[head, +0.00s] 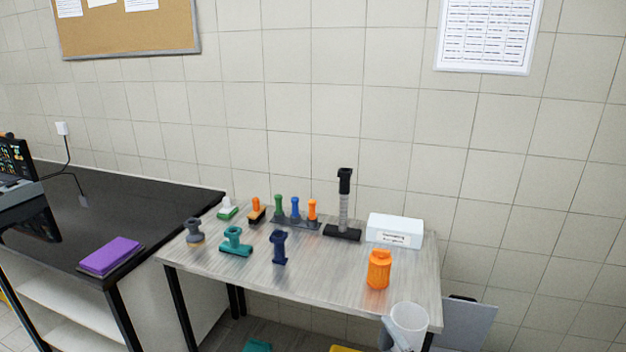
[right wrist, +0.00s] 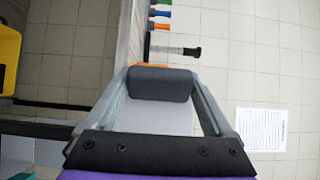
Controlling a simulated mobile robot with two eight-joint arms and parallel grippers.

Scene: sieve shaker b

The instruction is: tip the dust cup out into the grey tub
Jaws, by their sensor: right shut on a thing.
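A whitish, translucent cup (head: 409,325), which looks like the dust cup, is at the lower right of the head view, in front of the table's right end. My right gripper (head: 391,334) is beside it, partly cut off by the lower edge. In the right wrist view, the right gripper's fingers (right wrist: 162,105) are shut on a dark grey part with a pale surface behind it; I take this for the cup. The cup's contents cannot be made out. I cannot surely identify the grey tub; a grey panel-like shape (head: 474,322) stands right of the table. My left gripper is out of view.
The light wooden table (head: 330,275) holds an orange jar (head: 379,269), a white labelled box (head: 395,231), a dark stand with a grey column (head: 344,208) and several coloured handled tools.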

